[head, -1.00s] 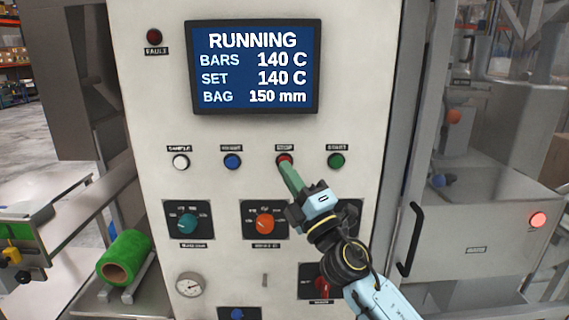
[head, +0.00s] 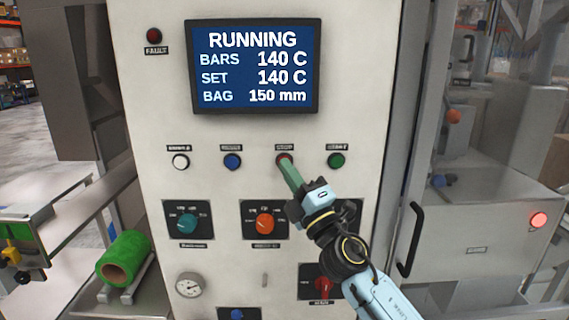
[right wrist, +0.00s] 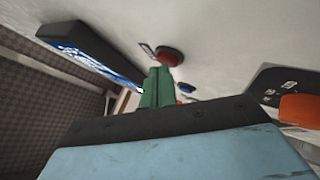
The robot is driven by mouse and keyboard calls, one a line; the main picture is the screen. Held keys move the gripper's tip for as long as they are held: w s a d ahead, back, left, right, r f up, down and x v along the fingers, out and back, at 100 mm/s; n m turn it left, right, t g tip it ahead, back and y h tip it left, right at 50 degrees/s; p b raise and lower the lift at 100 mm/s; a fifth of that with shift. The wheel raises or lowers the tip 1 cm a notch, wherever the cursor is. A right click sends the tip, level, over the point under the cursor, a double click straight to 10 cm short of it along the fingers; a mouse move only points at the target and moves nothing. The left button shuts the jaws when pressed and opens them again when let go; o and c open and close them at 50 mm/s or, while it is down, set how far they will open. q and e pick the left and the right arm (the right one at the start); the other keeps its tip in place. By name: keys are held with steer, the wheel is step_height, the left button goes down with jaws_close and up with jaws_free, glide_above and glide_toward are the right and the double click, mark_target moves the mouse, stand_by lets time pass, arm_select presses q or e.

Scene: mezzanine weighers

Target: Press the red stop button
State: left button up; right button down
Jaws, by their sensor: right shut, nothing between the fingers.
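The red stop button (head: 284,157) is in the button row below the screen, between a blue and a green button. My right gripper (head: 286,167) is shut and empty. Its green fingertips are right at the button in the head view and cover its lower part. In the right wrist view the red button (right wrist: 170,56) shows just beyond the tips of the fingers (right wrist: 157,84). I cannot tell whether they touch. The screen (head: 253,67) reads RUNNING. My left gripper is not in view.
A white button (head: 181,162), the blue button (head: 232,161) and the green button (head: 336,161) share the row. A teal knob (head: 188,222) and an orange knob (head: 265,223) sit below. A black door handle (head: 410,240) stands out at the right.

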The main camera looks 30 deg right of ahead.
steer(key=shift+w+d, duration=0.15)
steer(key=shift+w, duration=0.05)
stand_by(0.5)
steer(key=shift+s+a, duration=0.45)
steer(key=shift+s, duration=0.3)
steer(key=shift+s+a+p, duration=0.2)
steer(key=shift+s+a, duration=0.25)
steer(key=shift+s, duration=0.25)
steer(key=shift+s+a+p, duration=0.15)
steer(key=shift+s+a, duration=0.25)
steer(key=shift+s, duration=0.3)
steer(key=shift+s+a+p, duration=0.2)
steer(key=shift+s+a, duration=0.25)
steer(key=shift+s, duration=0.25)
